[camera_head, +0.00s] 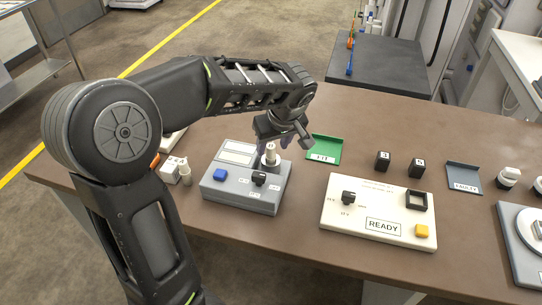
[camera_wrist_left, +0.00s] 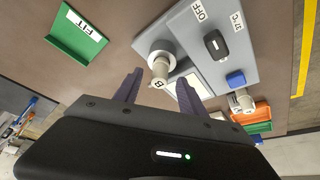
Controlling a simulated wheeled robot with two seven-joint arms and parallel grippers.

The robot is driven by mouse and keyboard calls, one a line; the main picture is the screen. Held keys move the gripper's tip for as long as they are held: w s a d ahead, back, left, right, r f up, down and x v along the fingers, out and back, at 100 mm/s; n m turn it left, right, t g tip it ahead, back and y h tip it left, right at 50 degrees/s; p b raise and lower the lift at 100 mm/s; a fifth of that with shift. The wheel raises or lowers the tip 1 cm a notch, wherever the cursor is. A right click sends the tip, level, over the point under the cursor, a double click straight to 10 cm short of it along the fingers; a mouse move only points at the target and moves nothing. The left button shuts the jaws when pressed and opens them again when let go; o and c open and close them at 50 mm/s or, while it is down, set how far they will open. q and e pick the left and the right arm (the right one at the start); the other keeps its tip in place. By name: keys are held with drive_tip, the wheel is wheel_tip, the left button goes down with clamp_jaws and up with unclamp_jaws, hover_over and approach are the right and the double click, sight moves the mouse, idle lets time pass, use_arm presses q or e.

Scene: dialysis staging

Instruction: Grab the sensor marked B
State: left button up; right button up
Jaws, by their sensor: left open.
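The sensor marked B (camera_wrist_left: 158,70) is a small white cylinder standing in a round holder on the grey box (camera_wrist_left: 220,30). Its letter faces the left wrist camera. In the head view the sensor (camera_head: 270,152) stands upright at the back right of the grey box (camera_head: 222,190). My left gripper (camera_head: 274,142) is open just above and around it. In the left wrist view the purple fingers (camera_wrist_left: 158,82) lie on either side of the sensor, with visible gaps. My right gripper is not in view.
A green FIT tray (camera_head: 323,150) lies right of the grey box. Small white items (camera_head: 184,172) stand left of the box.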

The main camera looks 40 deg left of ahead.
sight(272, 147)
use_arm(q)
drive_tip(key=shift+x, duration=1.6)
clamp_jaws()
